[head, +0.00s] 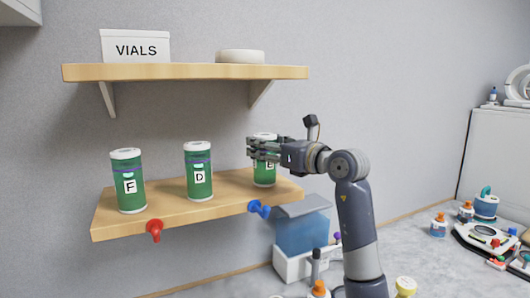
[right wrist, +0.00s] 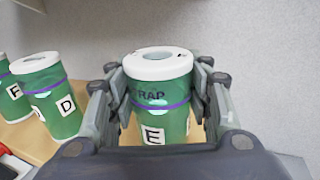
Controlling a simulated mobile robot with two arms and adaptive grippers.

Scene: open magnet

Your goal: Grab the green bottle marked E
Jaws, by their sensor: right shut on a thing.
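The green bottle marked E (head: 264,176) stands upright at the right end of the lower wooden shelf (head: 190,213). It has a white lid, partly hidden by my gripper in the head view. In the right wrist view the E bottle (right wrist: 160,118) is between the fingers, with its label and purple band facing me. My right gripper (head: 262,150) is shut around its upper part. My left gripper is not in view.
Green bottles marked D (head: 199,170) and F (head: 128,182) stand to the left on the same shelf. An upper shelf (head: 185,72) above holds a white VIALS box (head: 135,47) and a round white item (head: 240,56). A blue container (head: 301,232) is below right.

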